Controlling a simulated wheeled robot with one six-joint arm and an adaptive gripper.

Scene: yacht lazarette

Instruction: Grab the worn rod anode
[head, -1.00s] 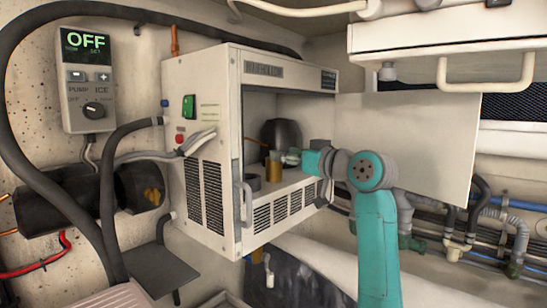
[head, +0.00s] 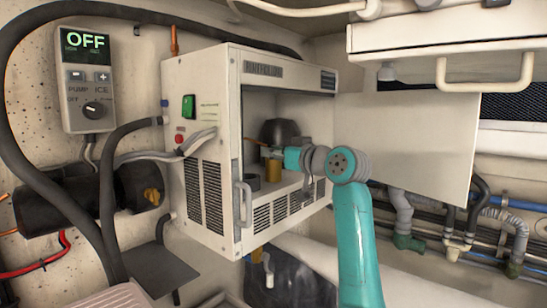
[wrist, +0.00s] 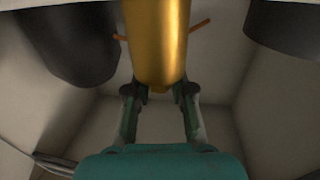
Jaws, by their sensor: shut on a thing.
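A gold-coloured cylinder (head: 273,168), the only thing I see that fits the worn rod anode, stands in the open white cabinet. It fills the top middle of the wrist view (wrist: 158,45). My gripper (wrist: 159,92) has a finger on each side of its near end and is shut on it. In the head view my gripper (head: 280,158) reaches in from the right at the cylinder's upper part. The exact finger contact is too small and dark to make out.
The white cabinet (head: 203,75) has its door panel (head: 405,145) swung open to the right. A thin copper-coloured tube (wrist: 201,24) passes behind the cylinder.

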